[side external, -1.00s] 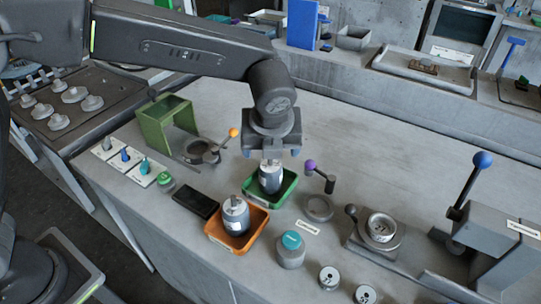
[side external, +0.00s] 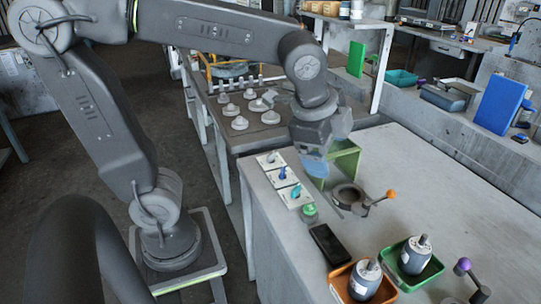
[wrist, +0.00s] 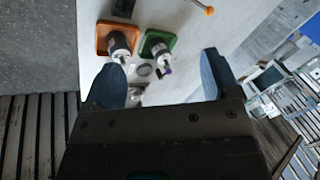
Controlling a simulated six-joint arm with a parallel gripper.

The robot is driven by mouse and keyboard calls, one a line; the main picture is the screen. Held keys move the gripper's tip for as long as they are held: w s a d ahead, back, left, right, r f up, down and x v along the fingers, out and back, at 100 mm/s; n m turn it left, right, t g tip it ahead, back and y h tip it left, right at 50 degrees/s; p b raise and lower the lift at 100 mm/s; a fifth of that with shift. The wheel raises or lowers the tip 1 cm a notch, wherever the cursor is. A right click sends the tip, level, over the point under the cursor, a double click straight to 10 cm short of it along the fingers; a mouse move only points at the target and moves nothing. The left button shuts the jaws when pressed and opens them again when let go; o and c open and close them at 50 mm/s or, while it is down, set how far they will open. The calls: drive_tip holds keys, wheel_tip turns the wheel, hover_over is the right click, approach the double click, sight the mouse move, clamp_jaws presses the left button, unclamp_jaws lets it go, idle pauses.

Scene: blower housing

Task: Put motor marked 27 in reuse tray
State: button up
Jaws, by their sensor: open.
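One dark motor with a pale label (side external: 415,257) stands in the green tray (side external: 437,271). A similar motor (side external: 365,281) stands in the orange tray (side external: 389,292) beside it. I cannot read the number on either motor, nor tell from writing which tray is for reuse. My gripper (side external: 314,168) is raised near the green bracket, away from both trays, with blue fingertips. In the wrist view my gripper (wrist: 165,78) is open and empty, its fingers apart. That view also shows the orange tray (wrist: 101,45) and green tray (wrist: 172,40) beyond the fingers.
A green bracket (side external: 345,158) and a ring clamp with an orange knob (side external: 390,193) stand behind the trays. A black flat box (side external: 329,244), a green button (side external: 309,211) and several switch cards (side external: 282,176) lie at the left edge.

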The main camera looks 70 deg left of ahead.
drive_tip(key=s+a+f+n+t, duration=0.1)
drive_tip(key=s+a+n, duration=0.3)
drive_tip(key=s+n, duration=0.5)
drive_tip(key=shift+a+f+n+h, duration=0.15)
drive_tip(key=shift+f+n+h, duration=0.15)
drive_tip(key=shift+f+n, duration=0.55)
